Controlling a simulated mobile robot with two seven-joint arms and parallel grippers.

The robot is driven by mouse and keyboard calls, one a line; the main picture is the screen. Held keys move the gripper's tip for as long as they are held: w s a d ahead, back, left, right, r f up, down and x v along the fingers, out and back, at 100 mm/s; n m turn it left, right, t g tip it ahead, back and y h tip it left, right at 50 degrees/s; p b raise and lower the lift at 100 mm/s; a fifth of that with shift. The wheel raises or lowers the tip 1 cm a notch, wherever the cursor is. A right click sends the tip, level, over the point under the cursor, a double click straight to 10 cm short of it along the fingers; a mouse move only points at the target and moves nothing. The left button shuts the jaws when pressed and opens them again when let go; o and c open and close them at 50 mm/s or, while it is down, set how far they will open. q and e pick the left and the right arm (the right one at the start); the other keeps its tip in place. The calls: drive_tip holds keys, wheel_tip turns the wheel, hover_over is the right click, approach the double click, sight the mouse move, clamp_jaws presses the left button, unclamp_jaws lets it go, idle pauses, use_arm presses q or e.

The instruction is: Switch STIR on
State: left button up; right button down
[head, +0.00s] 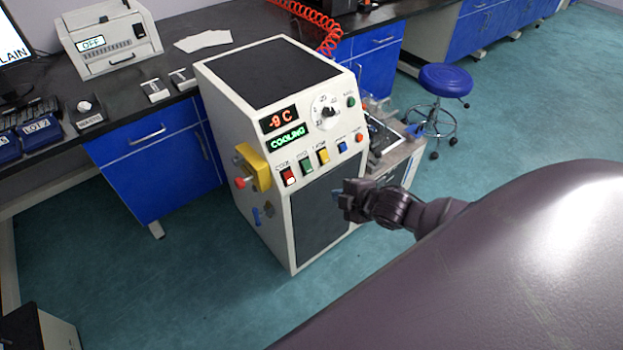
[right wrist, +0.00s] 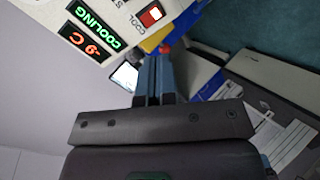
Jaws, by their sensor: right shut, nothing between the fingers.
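The white machine (head: 232,120) has a sloped front panel with a display reading "-9 C" and "COOLING". Below the display is a row of switches. The red one (head: 289,176) is labelled COOL and shows a white face. The green switch (head: 307,166) to its right has a small label I cannot read clearly; it may be STIR. My right gripper (head: 343,200) is shut and empty, in front of the machine, below and right of the switch row. In the right wrist view its shut fingers (right wrist: 154,78) are near the red COOL switch (right wrist: 152,14). My left gripper is not in view.
A yellow handle (head: 257,166) sticks out on the machine's left edge. Yellow (head: 323,156), blue (head: 342,147) and orange (head: 359,138) controls continue the row rightward, with a dial (head: 326,112) above. A blue stool (head: 446,80) stands behind on open floor.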

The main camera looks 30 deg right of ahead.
use_arm(q)
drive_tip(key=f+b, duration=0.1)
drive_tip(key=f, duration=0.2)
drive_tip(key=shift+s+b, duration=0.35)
drive_tip(key=shift+b, duration=0.05)
use_arm(e)
drive_tip(key=w+d+n, duration=0.4)
drive_tip(key=shift+w+h, duration=0.15)
drive_tip(key=shift+h, duration=0.15)
drive_tip(key=b, duration=0.3)
approach(310, 171)
drive_tip(key=x, duration=0.6)
drive_tip(key=shift+f, duration=0.1)
drive_tip(key=shift+w+a+f, duration=0.1)
drive_tip(key=shift+w+f, duration=0.2)
drive_tip(key=shift+w, duration=0.2)
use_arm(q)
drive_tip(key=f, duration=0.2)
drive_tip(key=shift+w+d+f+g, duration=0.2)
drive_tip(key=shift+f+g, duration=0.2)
use_arm(e)
drive_tip(key=shift+w, duration=0.15)
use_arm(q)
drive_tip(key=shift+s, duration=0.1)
